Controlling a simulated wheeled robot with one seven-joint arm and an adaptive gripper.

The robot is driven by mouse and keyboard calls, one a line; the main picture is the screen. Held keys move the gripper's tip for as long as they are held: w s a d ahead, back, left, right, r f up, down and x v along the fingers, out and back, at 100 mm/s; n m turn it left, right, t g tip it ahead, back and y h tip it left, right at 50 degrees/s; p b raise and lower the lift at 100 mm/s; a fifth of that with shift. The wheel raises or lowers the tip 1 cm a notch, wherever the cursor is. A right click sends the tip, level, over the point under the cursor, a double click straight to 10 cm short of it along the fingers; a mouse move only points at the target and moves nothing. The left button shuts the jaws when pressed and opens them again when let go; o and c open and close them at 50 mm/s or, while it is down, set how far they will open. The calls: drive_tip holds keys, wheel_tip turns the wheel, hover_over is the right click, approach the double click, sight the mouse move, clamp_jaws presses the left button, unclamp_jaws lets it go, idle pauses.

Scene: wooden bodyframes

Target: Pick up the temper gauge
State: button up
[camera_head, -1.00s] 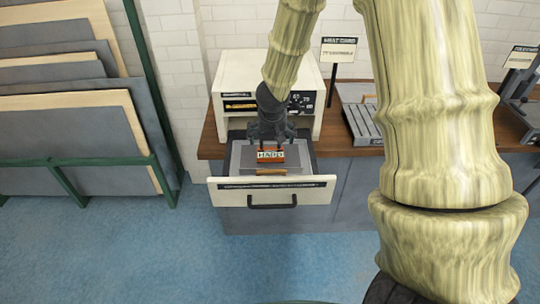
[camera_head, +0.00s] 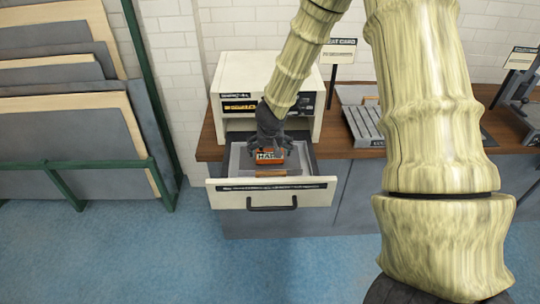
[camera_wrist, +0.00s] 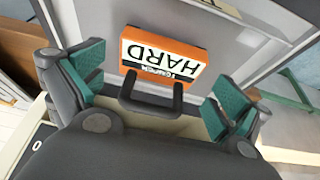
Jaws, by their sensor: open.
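The temper gauge appears to be the orange block with a white label reading HARD (camera_wrist: 160,55); it stands in the open drawer (camera_head: 222,191) and also shows in the head view (camera_head: 269,155). A dark handle shape (camera_wrist: 152,102) lies below the block in the wrist view. My gripper (camera_wrist: 152,88) is open, with its teal-padded fingers spread to the left and right of the block. In the head view my gripper (camera_head: 269,140) is at the block, over the drawer, and hides part of it. I cannot tell whether a finger touches the block.
A cream oven-like cabinet (camera_head: 235,75) stands behind the drawer on the wooden counter (camera_head: 345,148). A grey slotted tray (camera_head: 368,125) lies to the right. A green rack with grey sheets (camera_head: 70,130) stands at the left. Blue floor (camera_head: 130,250) in front is clear.

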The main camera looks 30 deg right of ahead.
sight(270, 153)
drive_tip(key=shift+x, duration=1.55)
drive_tip(key=c, duration=1.1)
drive_tip(key=shift+o, duration=0.2)
drive_tip(key=shift+r, duration=0.15)
